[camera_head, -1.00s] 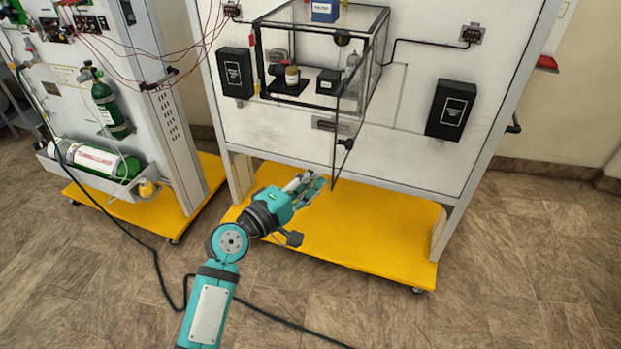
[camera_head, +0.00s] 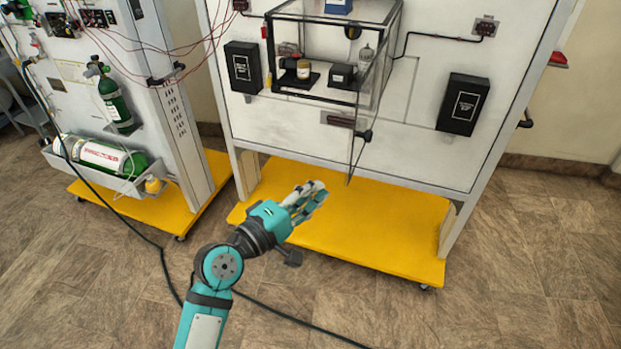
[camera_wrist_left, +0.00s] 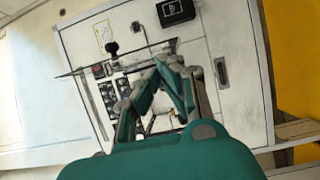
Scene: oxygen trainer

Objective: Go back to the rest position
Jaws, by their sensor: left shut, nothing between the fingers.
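My left gripper (camera_head: 307,199) reaches in from the bottom of the head view on its teal arm. It is over the yellow base of the white trainer stand, below and apart from the clear box. In the left wrist view its fingers (camera_wrist_left: 167,82) come together at the tips, with nothing seen between them. My right gripper is in neither view.
The clear box (camera_head: 322,103) on the white panel (camera_head: 410,146) has a door edge hanging out toward my arm. The yellow base (camera_head: 380,236) lies below. A second trainer with green cylinders (camera_head: 118,106) stands left. A dark cable (camera_head: 163,262) crosses the floor; floor at right is free.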

